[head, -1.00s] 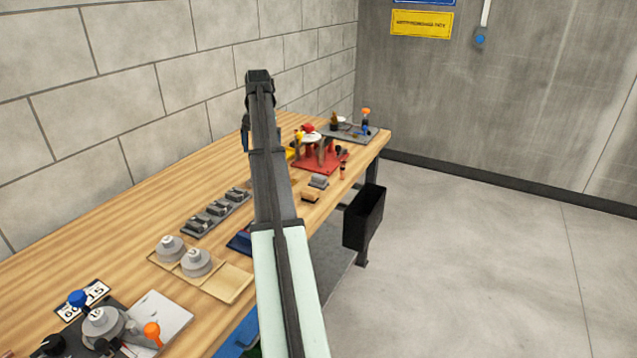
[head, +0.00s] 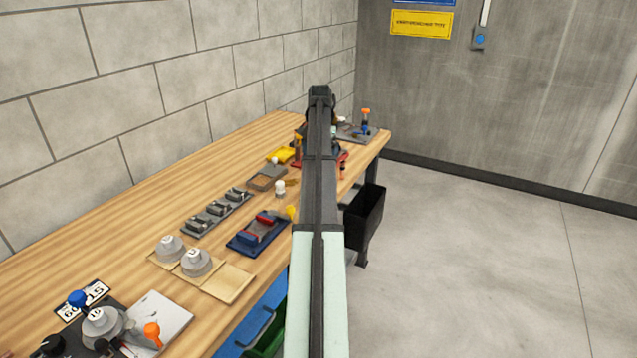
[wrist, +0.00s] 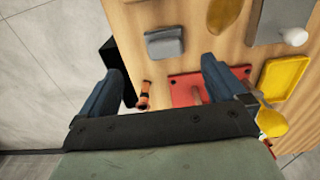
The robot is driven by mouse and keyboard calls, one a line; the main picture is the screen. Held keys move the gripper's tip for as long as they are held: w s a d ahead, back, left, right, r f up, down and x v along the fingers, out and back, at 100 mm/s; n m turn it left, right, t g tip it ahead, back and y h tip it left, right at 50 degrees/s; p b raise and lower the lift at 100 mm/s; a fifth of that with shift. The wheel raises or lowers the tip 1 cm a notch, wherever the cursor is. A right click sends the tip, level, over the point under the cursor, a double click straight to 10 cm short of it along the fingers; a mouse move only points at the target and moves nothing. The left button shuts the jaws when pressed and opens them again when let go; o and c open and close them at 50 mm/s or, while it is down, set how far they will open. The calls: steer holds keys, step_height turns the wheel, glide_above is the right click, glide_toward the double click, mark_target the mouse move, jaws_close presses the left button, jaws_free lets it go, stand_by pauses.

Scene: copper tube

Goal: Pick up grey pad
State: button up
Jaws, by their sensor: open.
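The grey pad (wrist: 165,43) is a small block with rounded corners on the wooden bench (wrist: 190,52). It shows in the wrist view, above centre, near the bench edge. My gripper (wrist: 162,68) is open, its two blue fingers wide apart and nothing between them. The pad appears just beyond the fingertips, roughly between them and nearer the right finger, apart from both. In the head view my arm covers the pad and the gripper.
A red plate (wrist: 185,92) lies close by, with a black-and-orange peg (wrist: 143,95) beside it. A yellow tray (wrist: 282,75) and a grey plate (wrist: 265,25) lie to the right. A black bin (head: 365,215) hangs at the bench's front edge.

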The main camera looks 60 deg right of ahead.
steer(key=f, duration=0.9)
steer(key=shift+w, duration=0.4)
steer(key=c, duration=1.2)
steer(key=shift+r, duration=5.05)
steer(key=shift+c, duration=0.2)
steer(key=s+a+f+n, duration=0.1)
steer(key=s+a+n, duration=0.15)
steer(key=a, duration=0.35)
steer(key=w+a+n, duration=0.2)
steer(key=w+a, duration=0.4)
steer(key=a, duration=0.5)
steer(key=w+a+n, duration=0.2)
steer(key=w+a, duration=0.5)
steer(key=a, duration=0.5)
steer(key=w+a+n, duration=0.2)
steer(key=w+a, duration=0.4)
steer(key=a, duration=0.5)
steer(key=w+a+n, duration=0.3)
steer(key=w+a, duration=0.1)
steer(key=a, duration=1.3)
steer(key=w+a+r+n, duration=0.1)
steer(key=w+a+n, duration=0.2)
steer(key=a, duration=1.3)
steer(key=shift+w+a+r, duration=0.15)
steer(key=shift+w+a, duration=0.2)
steer(key=shift+w, duration=0.05)
